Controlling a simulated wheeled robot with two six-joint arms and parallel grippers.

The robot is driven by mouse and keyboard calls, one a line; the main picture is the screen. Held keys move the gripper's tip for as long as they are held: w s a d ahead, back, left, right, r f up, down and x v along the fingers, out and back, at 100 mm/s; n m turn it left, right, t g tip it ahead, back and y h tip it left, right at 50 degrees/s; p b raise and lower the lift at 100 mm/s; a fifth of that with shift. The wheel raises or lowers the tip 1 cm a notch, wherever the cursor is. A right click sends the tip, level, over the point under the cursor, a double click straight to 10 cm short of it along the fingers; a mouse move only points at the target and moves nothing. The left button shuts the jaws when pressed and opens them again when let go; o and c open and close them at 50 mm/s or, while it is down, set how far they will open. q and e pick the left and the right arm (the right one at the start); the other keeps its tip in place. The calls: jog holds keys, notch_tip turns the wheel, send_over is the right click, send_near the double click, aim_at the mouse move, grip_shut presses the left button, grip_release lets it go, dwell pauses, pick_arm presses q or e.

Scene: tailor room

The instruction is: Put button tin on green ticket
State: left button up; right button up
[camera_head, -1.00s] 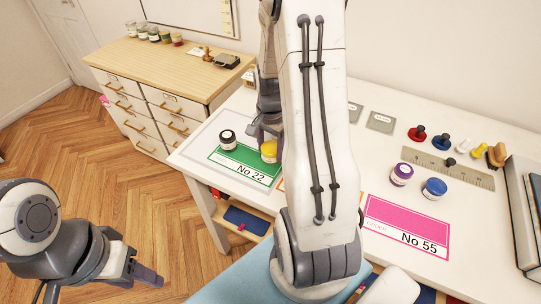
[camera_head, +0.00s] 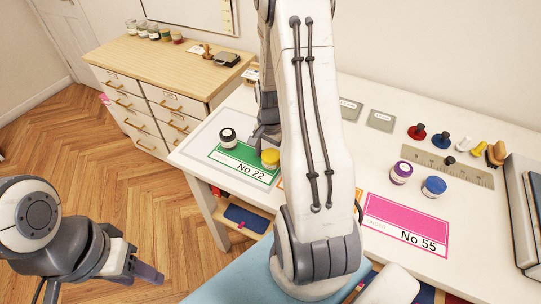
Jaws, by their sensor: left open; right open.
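A green ticket (camera_head: 236,169) marked No 22 lies on the left end of the white table. A small tin with a yellow lid (camera_head: 271,158) stands at the ticket's right side. A tin with a black lid (camera_head: 228,138) stands at the ticket's upper left edge. Tins with a purple lid (camera_head: 401,172) and a blue lid (camera_head: 434,187) stand further right. My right gripper (camera_head: 264,139) is open just behind the yellow-lidded tin, partly hidden by its own arm. It looks clear of the tin. My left gripper (camera_head: 147,273) is open and empty over the floor at lower left.
A pink ticket (camera_head: 407,223) marked No 55 lies on the right. An orange-edged ticket is mostly hidden behind my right arm. A ruler (camera_head: 455,168), spools (camera_head: 417,134) and books (camera_head: 527,215) occupy the table's right side. A wooden drawer cabinet (camera_head: 165,85) stands behind left.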

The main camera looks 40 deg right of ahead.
aim_at(271, 155)
jog(key=shift+r, duration=0.1)
notch_tip(271, 155, up, 12)
jog(key=s+a+r+n, duration=0.2)
jog(key=a+n, duration=0.4)
jog(key=a, duration=0.4)
jog(key=s+a+r+n, duration=0.1)
jog(key=a+r+n, duration=0.1)
jog(key=a+n, duration=0.65)
jog(key=s+a+n+y, duration=0.1)
jog(key=s+a+n, duration=0.7)
jog(key=s+a, duration=0.4)
jog(key=shift+s+a+r, duration=0.2)
jog(key=shift+s+r, duration=0.15)
jog(key=shift+s, duration=0.3)
